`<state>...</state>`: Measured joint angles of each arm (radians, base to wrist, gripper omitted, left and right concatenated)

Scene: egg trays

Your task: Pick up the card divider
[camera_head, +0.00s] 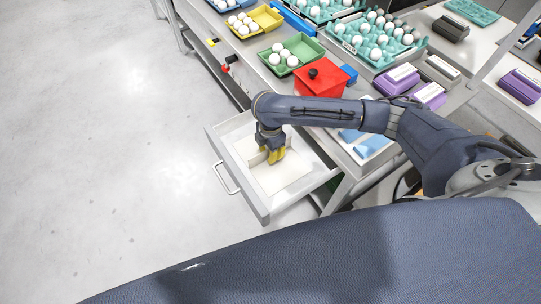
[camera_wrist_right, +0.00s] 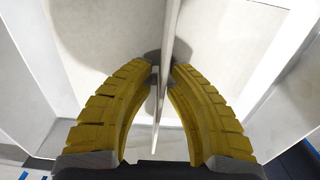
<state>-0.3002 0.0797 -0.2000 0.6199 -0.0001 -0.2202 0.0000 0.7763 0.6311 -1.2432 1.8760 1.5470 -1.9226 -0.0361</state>
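The card divider (camera_wrist_right: 172,22) is a thin pale sheet standing on edge, seen nearly end-on in the right wrist view. It stands inside the open white drawer (camera_head: 239,184). My right gripper (camera_head: 272,156) reaches down into the drawer from above. In the right wrist view, its yellow fingers (camera_wrist_right: 163,66) curve in on both sides of the divider, with their tips closed against it. In the head view, the gripper and arm hide much of the divider. My left gripper is not in view.
The drawer's walls surround my right gripper, and its floor (camera_head: 292,184) looks bare. On the table above are a red box (camera_head: 318,85), a green tray (camera_head: 309,46) with eggs, a yellow tray (camera_head: 267,17) and teal egg trays (camera_head: 384,58). The floor at left is clear.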

